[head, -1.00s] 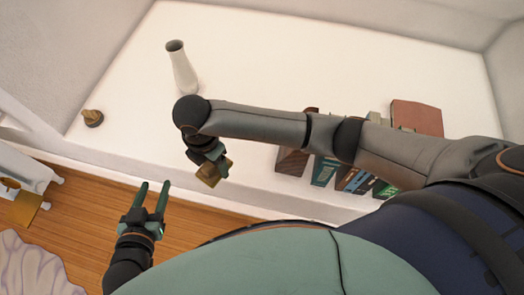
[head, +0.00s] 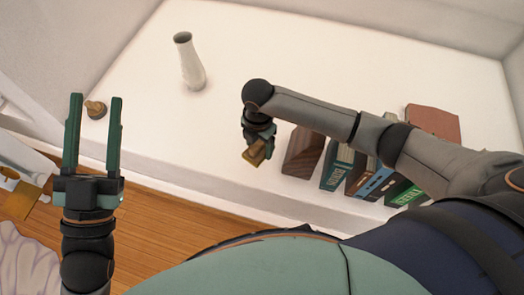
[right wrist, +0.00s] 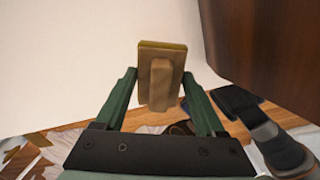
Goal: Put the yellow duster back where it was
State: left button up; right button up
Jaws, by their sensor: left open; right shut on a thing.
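The yellow duster (head: 254,157) is a small block with a wooden back and a yellowish edge. My right gripper (head: 257,143) is shut on it and holds it over the front part of the white ledge, just left of a brown wooden block. In the right wrist view the duster (right wrist: 160,75) sits between the two green fingers, with its wooden grip facing the camera. Whether it touches the ledge cannot be told. My left gripper (head: 96,99) is open and empty at the left, its fingers pointing up the picture.
The brown wooden block (head: 303,152) stands at the left end of a row of books (head: 340,165). A white vase (head: 190,62) stands at the back left. A small brown object (head: 96,109) shows between my left fingers. The white ledge (head: 290,50) is clear at the back.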

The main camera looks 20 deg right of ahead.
aim_at(262, 151)
jog(key=shift+w+d+f, duration=0.1)
jog(key=shift+d+f, duration=0.15)
jog(key=shift+f, duration=0.1)
jog(key=f, duration=0.1)
jog(key=f+b, duration=0.1)
jog(key=f, duration=0.1)
jog(key=shift+d+f+b, duration=0.15)
jog(key=shift+d+b, duration=0.1)
jog(key=shift+b, duration=0.05)
jog(key=shift+f, duration=0.15)
pick_arm(q)
jog(key=s+r+m+h, duration=0.4)
jog(key=r+h, duration=0.1)
jog(key=shift+s+d+r+h, duration=0.3)
jog(key=shift+d+r+h, duration=0.05)
jog(key=shift+d+h, duration=0.05)
pick_arm(e)
jog(key=o, duration=1.4)
jog(key=shift+f, duration=0.15)
